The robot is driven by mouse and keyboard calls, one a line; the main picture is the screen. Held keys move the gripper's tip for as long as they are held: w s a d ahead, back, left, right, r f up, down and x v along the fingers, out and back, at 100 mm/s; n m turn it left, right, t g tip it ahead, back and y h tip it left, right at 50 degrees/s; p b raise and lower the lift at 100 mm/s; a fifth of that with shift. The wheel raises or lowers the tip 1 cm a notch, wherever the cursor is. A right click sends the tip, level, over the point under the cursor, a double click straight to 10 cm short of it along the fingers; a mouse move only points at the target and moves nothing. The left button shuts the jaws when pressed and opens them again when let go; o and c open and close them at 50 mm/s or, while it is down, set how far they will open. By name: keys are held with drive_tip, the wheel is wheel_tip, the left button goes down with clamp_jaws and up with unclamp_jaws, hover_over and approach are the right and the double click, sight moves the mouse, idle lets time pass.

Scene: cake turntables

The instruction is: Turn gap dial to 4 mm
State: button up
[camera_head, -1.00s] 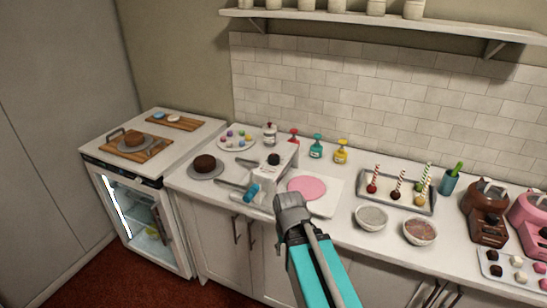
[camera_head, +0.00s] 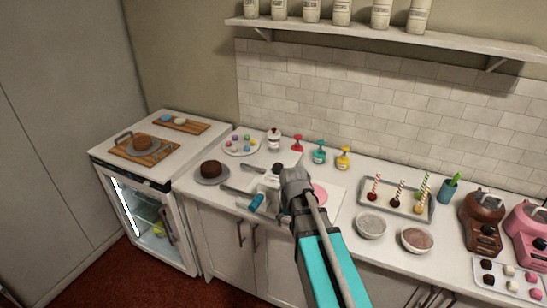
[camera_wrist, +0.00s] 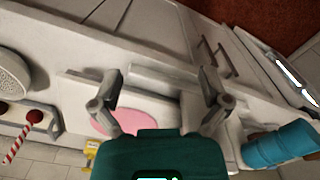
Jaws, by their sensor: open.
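The small white sheeter (camera_head: 268,184) stands on the counter with a teal crank handle (camera_head: 257,202) at its front. A black knob (camera_head: 277,168), apparently the gap dial, sits on its top; its scale is too small to read. My gripper (camera_wrist: 160,98) is open and empty, with its fingers spread above the counter. In the head view my wrist covers the sheeter's right side. The teal handle also shows at lower right in the wrist view (camera_wrist: 280,147). I cannot make out the dial there. A pink disc (camera_head: 319,194) lies beside the sheeter, partly hidden by my wrist.
A chocolate cake (camera_head: 211,169) stands left of the sheeter. Coloured bottles (camera_head: 319,152) stand behind. A tray of cake pops (camera_head: 397,202) and two bowls (camera_head: 371,226) are to the right. A shelf (camera_head: 390,36) hangs above.

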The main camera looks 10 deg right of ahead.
sight(278, 165)
drive_tip(key=w+r+m+p, duration=0.5)
drive_tip(key=w+r+p, duration=1.4)
drive_tip(key=w+r, duration=0.2)
drive_tip(key=shift+w+p, duration=0.3)
drive_tip(key=shift+w, duration=0.05)
drive_tip(key=shift+f, duration=0.1)
wheel_tip(278, 165, down, 14)
drive_tip(key=b, duration=1.3)
drive_tip(key=shift+r+b, duration=0.25)
drive_tip(key=shift+b, duration=0.15)
